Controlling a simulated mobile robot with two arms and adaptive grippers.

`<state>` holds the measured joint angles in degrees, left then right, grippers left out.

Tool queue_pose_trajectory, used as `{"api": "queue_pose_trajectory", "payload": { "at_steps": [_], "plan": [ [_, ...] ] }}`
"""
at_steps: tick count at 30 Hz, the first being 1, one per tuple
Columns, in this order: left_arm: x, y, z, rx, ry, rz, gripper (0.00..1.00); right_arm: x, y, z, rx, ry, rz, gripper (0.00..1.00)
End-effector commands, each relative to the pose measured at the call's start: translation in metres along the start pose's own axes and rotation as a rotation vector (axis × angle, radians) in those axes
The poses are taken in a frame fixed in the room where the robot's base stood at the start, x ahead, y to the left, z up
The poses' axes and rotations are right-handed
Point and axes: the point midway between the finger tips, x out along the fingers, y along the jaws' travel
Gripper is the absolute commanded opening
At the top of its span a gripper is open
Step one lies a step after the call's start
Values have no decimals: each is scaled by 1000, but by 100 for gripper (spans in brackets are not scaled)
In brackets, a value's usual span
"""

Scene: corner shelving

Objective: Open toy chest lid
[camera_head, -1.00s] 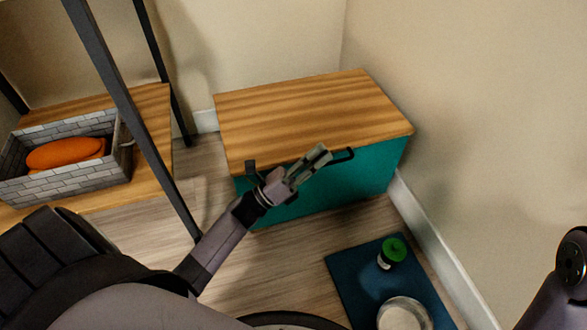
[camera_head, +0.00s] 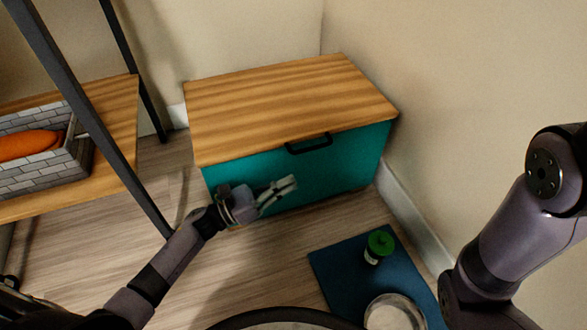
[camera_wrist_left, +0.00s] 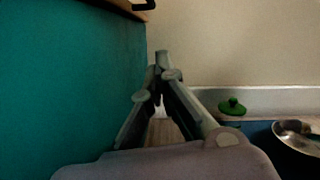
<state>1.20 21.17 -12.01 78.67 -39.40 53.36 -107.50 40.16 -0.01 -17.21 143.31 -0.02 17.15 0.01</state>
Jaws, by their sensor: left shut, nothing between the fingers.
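The toy chest has a teal body (camera_head: 345,168) and a flat wooden lid (camera_head: 290,105), which lies closed. A black handle (camera_head: 309,143) sits at the lid's front edge. My left gripper (camera_head: 290,185) is in front of the chest's front face, below and a little left of the handle, shut and empty. In the left wrist view the left gripper (camera_wrist_left: 160,66) points past the teal chest side (camera_wrist_left: 70,80), and part of the handle (camera_wrist_left: 143,5) shows at the top. My right arm shows at the right, but its gripper is out of view.
A blue mat (camera_head: 335,268) on the floor holds a green-topped jar (camera_head: 379,246) and a metal bowl (camera_head: 393,315). A shelf (camera_head: 118,150) at the left holds a grey brick-patterned box (camera_head: 40,172) with an orange item (camera_head: 28,145). A wall stands close on the chest's right.

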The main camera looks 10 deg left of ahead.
Motion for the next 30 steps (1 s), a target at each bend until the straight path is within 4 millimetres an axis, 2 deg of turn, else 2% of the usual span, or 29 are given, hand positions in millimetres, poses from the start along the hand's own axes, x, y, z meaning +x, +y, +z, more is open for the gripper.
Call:
{"api": "queue_pose_trajectory", "payload": {
  "at_steps": [1,4,6,12,26,30],
  "plan": [
    [12,0,-2,2,-4,-3,0,-8,-2,-3,0,0,0,0],
    [31,0,-2,1,-5,-3,0,-14,-3,-5,0,0,-1,0],
    [31,0,14,5,-1,-3,0,-14,-3,-5,0,0,-1,0],
    [36,0,34,1,-1,-1,0,-18,-4,-6,0,0,-1,0],
    [37,0,40,-2,-1,1,0,-18,-4,-6,0,-1,-1,0],
    [39,-2,45,-11,-1,3,0,-13,-2,-4,0,-2,-1,0]
  ]
}}
